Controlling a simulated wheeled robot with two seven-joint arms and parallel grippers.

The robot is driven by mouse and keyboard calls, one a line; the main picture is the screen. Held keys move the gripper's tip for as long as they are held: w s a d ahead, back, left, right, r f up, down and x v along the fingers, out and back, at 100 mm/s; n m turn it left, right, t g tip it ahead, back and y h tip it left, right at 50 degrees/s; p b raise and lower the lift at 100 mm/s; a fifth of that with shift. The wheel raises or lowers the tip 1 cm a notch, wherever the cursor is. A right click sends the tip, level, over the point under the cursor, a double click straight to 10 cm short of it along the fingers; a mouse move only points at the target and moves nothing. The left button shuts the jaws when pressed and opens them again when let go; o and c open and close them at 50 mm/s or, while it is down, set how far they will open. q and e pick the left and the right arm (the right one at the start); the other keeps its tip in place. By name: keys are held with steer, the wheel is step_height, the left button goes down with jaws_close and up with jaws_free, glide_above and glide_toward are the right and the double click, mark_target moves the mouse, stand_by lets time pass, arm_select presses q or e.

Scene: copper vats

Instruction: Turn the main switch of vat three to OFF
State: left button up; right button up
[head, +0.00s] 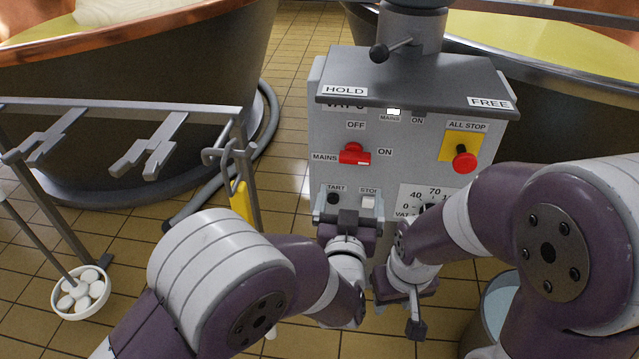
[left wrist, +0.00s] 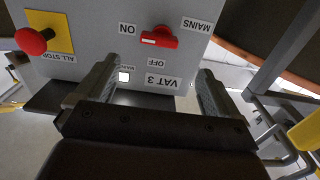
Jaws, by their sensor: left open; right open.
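The grey vat 3 control box (head: 330,125) stands in the middle of the head view. Its red MAINS switch (head: 355,154) lies horizontal, with OFF printed above and ON to its right. In the left wrist view, where the panel appears upside down, the switch (left wrist: 155,39) has its white-marked end towards ON. My left gripper (head: 349,205) is open and empty, below the switch in the head view; its fingers (left wrist: 157,75) frame the panel, apart from the switch. My right gripper (head: 400,308) is open and empty, lower down; its fingers are partly hidden.
A red ALL STOP button (head: 465,158) on a yellow plate is at the panel's right. START (head: 333,198) and STOP (head: 369,201) buttons sit close to my left gripper. A small lamp (head: 393,111) is lit. A metal rail (head: 120,107) is left; a bucket (head: 497,300) is lower right.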

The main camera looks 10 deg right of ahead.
mark_target(354, 162)
arm_select(q)
steer(key=b+x, duration=0.3)
steer(key=x, duration=0.8)
steer(key=shift+b, duration=0.35)
steer(key=shift+w+d+r, duration=0.1)
steer(key=shift+w+d, duration=0.15)
steer(key=shift+w, duration=0.35)
steer(key=c, duration=1)
